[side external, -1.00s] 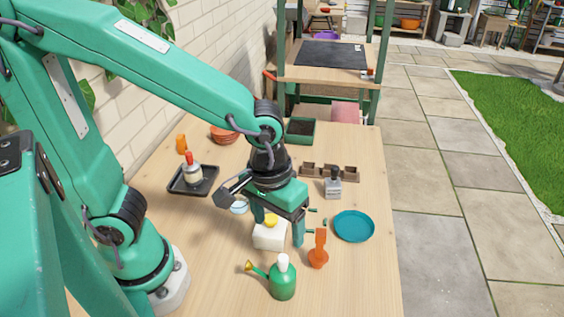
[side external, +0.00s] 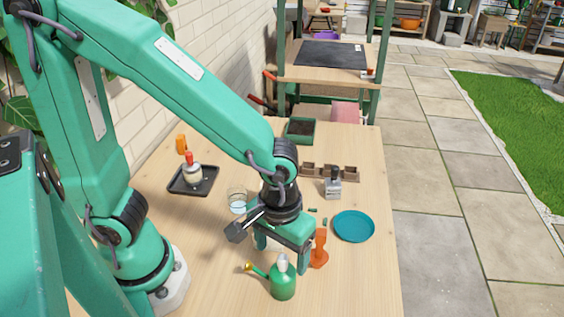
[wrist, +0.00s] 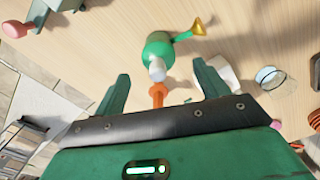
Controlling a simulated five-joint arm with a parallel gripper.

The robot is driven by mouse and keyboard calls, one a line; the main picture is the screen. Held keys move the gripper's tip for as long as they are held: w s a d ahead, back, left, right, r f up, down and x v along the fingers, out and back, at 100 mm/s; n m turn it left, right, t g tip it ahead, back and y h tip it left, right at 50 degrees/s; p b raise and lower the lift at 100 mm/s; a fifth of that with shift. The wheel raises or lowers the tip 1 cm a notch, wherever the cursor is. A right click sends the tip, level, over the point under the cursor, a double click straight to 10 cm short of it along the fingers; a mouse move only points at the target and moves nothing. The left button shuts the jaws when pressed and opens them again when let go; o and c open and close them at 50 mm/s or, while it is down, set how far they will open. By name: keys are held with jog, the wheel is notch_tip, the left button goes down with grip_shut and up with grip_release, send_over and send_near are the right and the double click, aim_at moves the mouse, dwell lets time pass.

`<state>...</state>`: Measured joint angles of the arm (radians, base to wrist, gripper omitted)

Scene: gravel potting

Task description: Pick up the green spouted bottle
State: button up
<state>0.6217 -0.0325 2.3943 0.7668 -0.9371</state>
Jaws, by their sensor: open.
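The green spouted bottle (side external: 283,281) stands upright at the table's near side, with a white cap and a yellow-tipped spout pointing left. In the wrist view the bottle (wrist: 158,50) lies ahead of my jaws, its white cap nearest and its spout to the right. My gripper (side external: 281,259) is open and empty, just behind and above the bottle, apart from it as far as I can tell. In the wrist view my gripper (wrist: 162,85) has its fingers spread wide to either side of the bottle's line.
An orange tool (side external: 319,250) stands close to the right of my gripper. A white block (wrist: 213,80) is largely hidden behind my gripper. A teal plate (side external: 353,226), a glass jar (side external: 238,200) and a black tray (side external: 180,188) lie farther back. The table left of the bottle is clear.

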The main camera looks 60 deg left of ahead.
aim_at(283, 267)
jog(key=shift+f, duration=0.15)
jog(key=shift+d+f, duration=0.15)
jog(key=shift+f, duration=2.3)
jog(key=c, duration=1.2)
jog(key=shift+r, duration=0.2)
jog(key=shift+w+r, duration=0.1)
jog(key=shift+r, duration=1.85)
jog(key=s+d+r, duration=0.4)
jog(key=s+r, duration=0.2)
jog(key=s, duration=0.5)
jog(key=shift+d+r, duration=0.3)
jog(key=shift+r, duration=0.1)
